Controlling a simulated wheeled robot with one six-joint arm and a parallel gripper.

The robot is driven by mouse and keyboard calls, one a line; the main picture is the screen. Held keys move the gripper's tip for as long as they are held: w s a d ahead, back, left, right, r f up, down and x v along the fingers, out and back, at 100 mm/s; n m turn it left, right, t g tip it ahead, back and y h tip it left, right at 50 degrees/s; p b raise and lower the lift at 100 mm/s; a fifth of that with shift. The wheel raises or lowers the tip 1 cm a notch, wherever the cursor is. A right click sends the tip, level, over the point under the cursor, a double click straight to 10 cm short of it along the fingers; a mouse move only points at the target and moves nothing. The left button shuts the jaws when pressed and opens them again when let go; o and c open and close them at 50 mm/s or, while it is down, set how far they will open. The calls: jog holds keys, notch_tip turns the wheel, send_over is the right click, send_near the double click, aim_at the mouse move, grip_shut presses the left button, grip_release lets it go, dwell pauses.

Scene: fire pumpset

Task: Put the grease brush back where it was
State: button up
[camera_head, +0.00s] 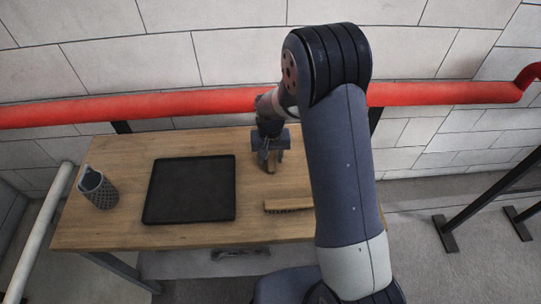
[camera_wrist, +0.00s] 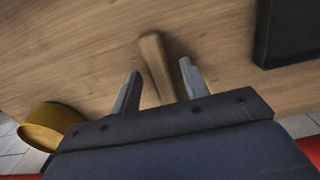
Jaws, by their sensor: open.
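My gripper (camera_head: 271,160) is open above the wooden table, pointing down. In the wrist view its two fingers (camera_wrist: 158,90) stand on either side of a light-brown wooden handle (camera_wrist: 153,58), with gaps on both sides. Part of this handle also shows below the gripper in the head view (camera_head: 271,168). Its near end in the wrist view is hidden by my gripper, so I cannot tell whether it is the grease brush. A second wooden, brush-like piece (camera_head: 287,205) lies nearer the table's front edge, partly hidden by my arm.
A black tray (camera_head: 190,190) lies left of my gripper; its corner shows in the wrist view (camera_wrist: 285,30). A dark mesh cup (camera_head: 98,188) stands at the table's left. A yellow round object (camera_wrist: 50,125) is near the table edge. A red pipe (camera_head: 180,104) runs along the wall.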

jog(key=shift+r, duration=0.15)
notch_tip(320, 180, up, 12)
dwell(0.5)
jog(key=shift+c, duration=0.7)
